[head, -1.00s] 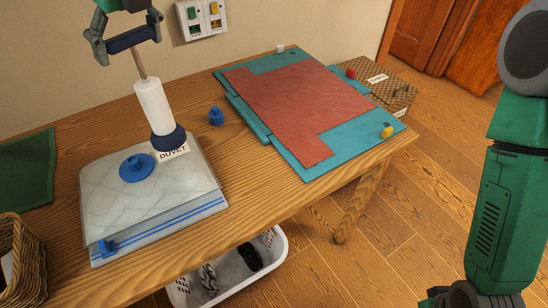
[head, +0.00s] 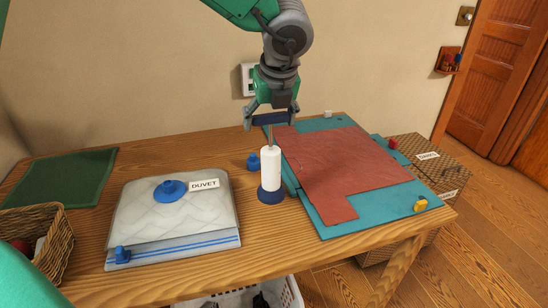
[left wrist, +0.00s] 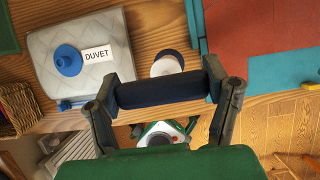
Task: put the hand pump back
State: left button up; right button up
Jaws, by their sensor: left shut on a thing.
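The hand pump (head: 271,168) has a white barrel, a thin rod, a dark blue base and a dark crossbar handle. My left gripper (head: 271,113) is shut on that handle, which also shows in the left wrist view (left wrist: 160,92). The pump hangs or stands upright between the duvet bag (head: 140,228) and the teal board; I cannot tell whether its base touches the table. The clear bag has a blue round valve (head: 170,189), a DUVET label (head: 204,185) and a blue slider (head: 121,254). My right gripper is not in view.
The wooden table (head: 258,240) has bare room in front of the pump. A small blue cap (head: 253,161) stands behind it. The teal board (head: 325,213) with red fabric (head: 340,165) lies right. A wicker basket (head: 55,250) and green cloth (head: 65,178) are left.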

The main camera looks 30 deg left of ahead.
aim_at(273, 148)
pick_arm(q)
jog(key=f, duration=0.1)
jog(key=d+f, duration=0.2)
jog(key=f, duration=0.1)
jog(key=shift+s+b, duration=0.1)
jog(key=shift+b, duration=0.3)
jog(key=shift+f, duration=0.35)
jog(key=shift+a+f, duration=0.15)
jog(key=shift+a, duration=0.35)
jog(key=o, duration=1.7)
jog(key=shift+a+f, duration=0.1)
jog(key=shift+a, duration=0.25)
jog(key=shift+d, duration=0.45)
jog(key=shift+d+r, duration=0.3)
jog(key=shift+r, duration=0.15)
jog(key=p+v, duration=0.1)
jog(key=v, duration=1)
jog(key=shift+s+d+r+p, duration=0.1)
jog(key=shift+r+p, duration=0.05)
jog(key=shift+p, duration=0.15)
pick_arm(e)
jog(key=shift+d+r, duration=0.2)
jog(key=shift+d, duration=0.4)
